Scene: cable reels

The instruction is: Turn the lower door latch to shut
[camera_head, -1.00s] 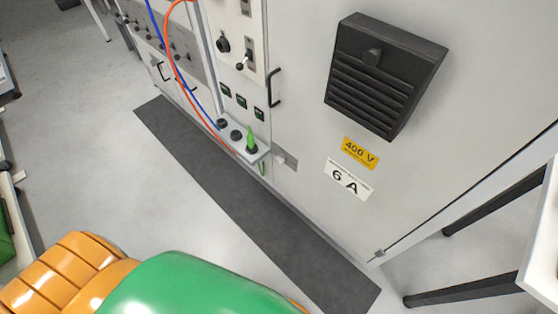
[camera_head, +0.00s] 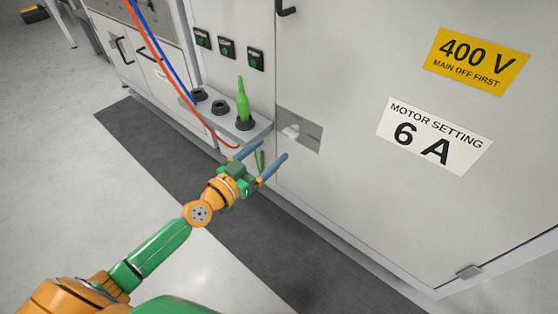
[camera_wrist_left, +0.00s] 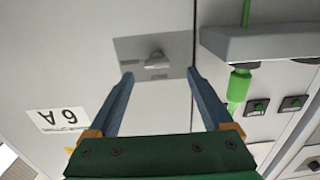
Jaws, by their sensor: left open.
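The lower door latch (camera_head: 291,132) is a small pale handle on a grey metal plate (camera_head: 312,137), low on the left edge of the large cabinet door (camera_head: 350,190). In the left wrist view the latch (camera_wrist_left: 156,61) shows beyond the fingertips, its handle lying roughly crosswise in the picture. My left gripper (camera_head: 264,155) has blue fingers set wide apart, with nothing between them. It is just in front of the plate, below and left of the latch, and appears apart from it. In the left wrist view my left gripper (camera_wrist_left: 160,76) points toward the plate. My right gripper is not in view.
A small shelf (camera_head: 257,130) left of the latch holds a green plug-like piece (camera_head: 242,103) and dark sockets. Orange and blue cables run down nearby. A dark mat (camera_head: 160,150) lies along the cabinet.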

